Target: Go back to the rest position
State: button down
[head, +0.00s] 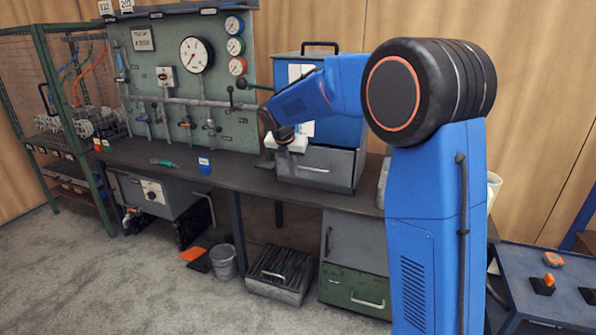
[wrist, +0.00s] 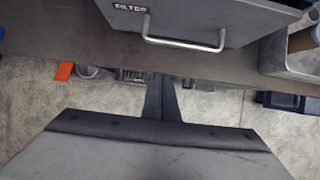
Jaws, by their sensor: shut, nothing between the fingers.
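My gripper (head: 287,146) is at the end of my blue arm, in front of the grey drawer unit on the bench in the head view. In the wrist view its dark fingers (wrist: 160,82) are together, with nothing between them. They point toward the bench's front edge, below a grey drawer front (wrist: 205,18) labelled FILTER with a metal handle (wrist: 183,42). In the head view my gripper partly covers the drawer unit (head: 325,167), and I cannot tell the exact gap to it.
The dark bench (head: 235,179) runs along a panel of gauges and valves (head: 160,60). A blue cup (head: 204,165) and a teal tool (head: 164,163) are on it. A bucket (head: 223,262) and a crate (head: 280,274) stand on the floor. A blue cart (head: 530,290) is at right.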

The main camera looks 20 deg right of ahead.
jog(key=v, duration=0.6)
jog(key=s+d+r+m, duration=0.2)
jog(key=s+m, duration=0.2)
jog(key=s, duration=0.3)
jog(key=s+d+r+m, duration=0.1)
jog(key=s+d+m, duration=0.15)
jog(key=s, duration=0.45)
jog(key=s+f+m+y, duration=0.1)
jog(key=s+f+m, duration=0.2)
jog(key=s+m, duration=0.4)
jog(key=s+d+f+m+y, duration=0.1)
jog(key=s+f+m, duration=0.2)
jog(key=s+m, duration=0.5)
jog(key=s+d+f+m+y, duration=0.1)
jog(key=s+f+m, duration=0.3)
jog(key=s, duration=1.4)
jog(key=m, duration=0.3)
jog(key=shift+s+t, duration=0.3)
jog(key=shift+s, duration=0.05)
